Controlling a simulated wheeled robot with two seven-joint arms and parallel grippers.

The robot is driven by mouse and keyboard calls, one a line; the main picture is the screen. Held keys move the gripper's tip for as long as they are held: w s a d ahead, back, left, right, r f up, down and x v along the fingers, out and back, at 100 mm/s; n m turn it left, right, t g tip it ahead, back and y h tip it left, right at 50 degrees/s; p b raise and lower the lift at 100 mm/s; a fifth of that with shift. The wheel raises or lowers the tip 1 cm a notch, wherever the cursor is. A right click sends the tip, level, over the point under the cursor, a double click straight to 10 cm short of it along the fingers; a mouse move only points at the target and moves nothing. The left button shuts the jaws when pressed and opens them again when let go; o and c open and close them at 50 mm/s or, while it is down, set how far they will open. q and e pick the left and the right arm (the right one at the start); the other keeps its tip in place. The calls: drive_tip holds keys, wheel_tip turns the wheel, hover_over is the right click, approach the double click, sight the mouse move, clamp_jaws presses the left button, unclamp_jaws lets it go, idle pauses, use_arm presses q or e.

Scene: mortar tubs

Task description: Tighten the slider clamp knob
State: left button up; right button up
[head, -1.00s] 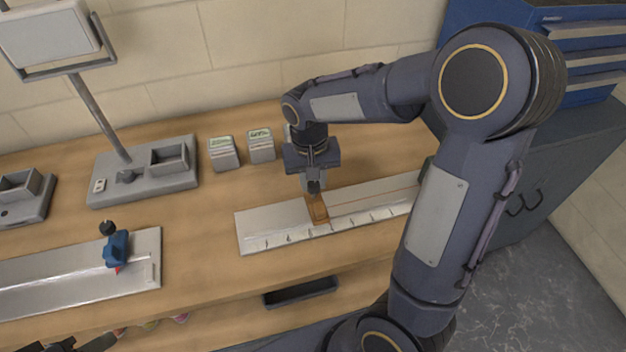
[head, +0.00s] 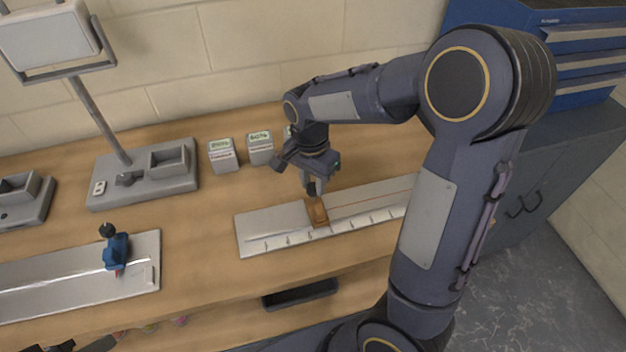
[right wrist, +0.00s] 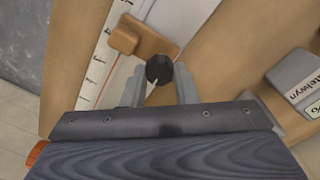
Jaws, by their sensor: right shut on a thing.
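A brown slider (head: 317,212) sits across a pale ruled track (head: 268,228) on the bench. It also shows in the right wrist view (right wrist: 140,40), with a black knob (right wrist: 159,69) beside it. My right gripper (head: 314,187) points down at the slider. In the right wrist view its fingers (right wrist: 159,84) are on both sides of the knob, shut on it. In the head view the gripper mostly hides the knob. A second track (head: 60,278) at the left carries a blue slider (head: 116,252) with a black knob (head: 107,230). My left gripper cannot be made out.
Labelled blocks (head: 223,155) stand behind the track, close to my right gripper. A grey lamp base (head: 145,175) is at the back left. A dark tray (head: 300,293) sits below the bench front. Bare bench lies between the two tracks.

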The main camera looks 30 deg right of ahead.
sight(312, 185)
drive_tip(key=shift+r+m, duration=0.1)
drive_tip(key=shift+m, duration=0.3)
drive_tip(key=o, duration=1)
drive_tip(key=r, duration=0.7)
drive_tip(key=shift+w+r, duration=0.2)
drive_tip(key=shift+r, duration=0.15)
